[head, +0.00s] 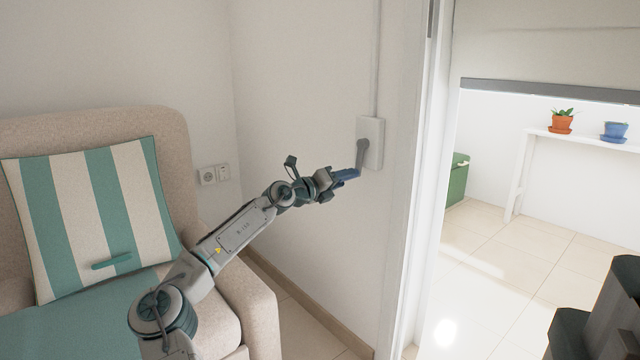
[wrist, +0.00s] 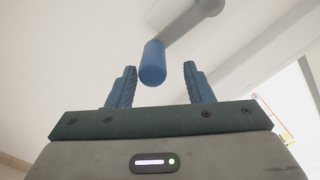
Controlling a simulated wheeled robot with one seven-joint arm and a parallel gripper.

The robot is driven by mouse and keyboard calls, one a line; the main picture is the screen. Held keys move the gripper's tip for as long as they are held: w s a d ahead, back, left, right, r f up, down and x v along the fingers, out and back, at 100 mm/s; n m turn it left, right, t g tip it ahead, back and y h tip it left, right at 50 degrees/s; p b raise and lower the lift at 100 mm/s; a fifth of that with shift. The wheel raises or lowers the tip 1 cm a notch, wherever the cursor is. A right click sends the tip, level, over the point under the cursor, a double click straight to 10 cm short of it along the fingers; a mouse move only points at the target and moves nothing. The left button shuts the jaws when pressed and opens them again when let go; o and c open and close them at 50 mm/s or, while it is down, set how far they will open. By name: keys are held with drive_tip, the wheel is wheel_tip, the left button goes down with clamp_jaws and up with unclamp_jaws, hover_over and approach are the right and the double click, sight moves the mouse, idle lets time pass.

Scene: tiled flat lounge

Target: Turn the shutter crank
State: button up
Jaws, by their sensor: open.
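The shutter crank (head: 362,153) is a grey lever on a white wall box (head: 373,136) beside the door frame, and it hangs downward in the head view. In the wrist view its grey arm (wrist: 187,20) ends in a blue cylindrical handle (wrist: 153,64). My gripper (head: 350,174) is at the lower end of the crank. In the wrist view the two blue fingers of my gripper (wrist: 159,84) stand open, one on each side of the handle, with gaps on both sides. The handle's tip shows between the fingertips. In the head view my gripper covers the handle.
A beige armchair (head: 262,312) with a striped cushion (head: 90,215) stands at the left, under my arm. Wall sockets (head: 213,175) are behind. Right of the door frame (head: 405,180), a partly lowered shutter (head: 545,45) hangs above the opening. Dark furniture (head: 615,310) is at lower right.

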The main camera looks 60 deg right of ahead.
drive_tip(key=p+v, duration=0.2)
drive_tip(key=v, duration=0.6)
drive_tip(key=shift+a, duration=0.4)
drive_tip(key=shift+w, duration=0.1)
